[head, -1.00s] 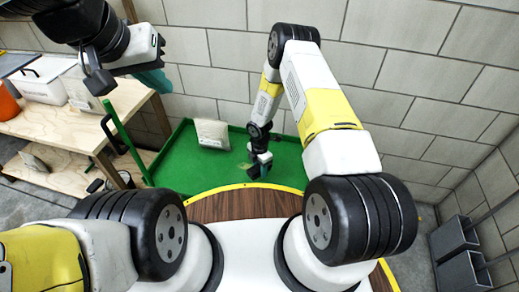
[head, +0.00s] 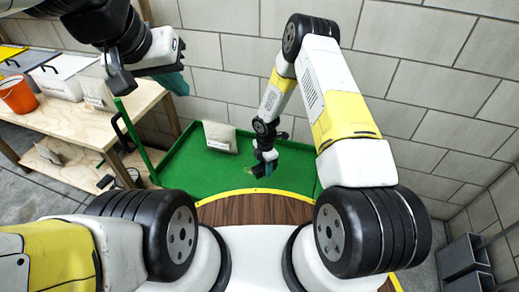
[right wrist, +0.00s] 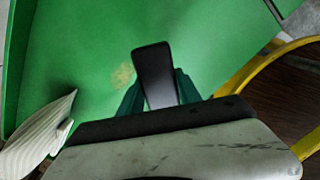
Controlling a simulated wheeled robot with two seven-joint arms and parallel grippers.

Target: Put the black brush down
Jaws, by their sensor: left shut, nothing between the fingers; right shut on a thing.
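My right gripper (head: 264,170) is low over the green tray (head: 200,172), right of the pale bag. In the right wrist view its teal fingers are shut on the black brush (right wrist: 153,72), whose flat, dark end stands up between them. The rest of the brush is hidden, and I cannot tell whether it touches the tray floor. A yellowish patch (right wrist: 122,75) shows on the green floor beside it. My left gripper (head: 174,82) is shut and empty, raised at the upper left near the wooden bench.
The pale bag (head: 220,138) stands at the tray's back. The wooden bench (head: 95,125) at left carries an orange bucket (head: 18,95) and a white box (head: 62,78). A block wall closes the back. Dark bins (head: 462,258) are at lower right. Much of the tray floor is clear.

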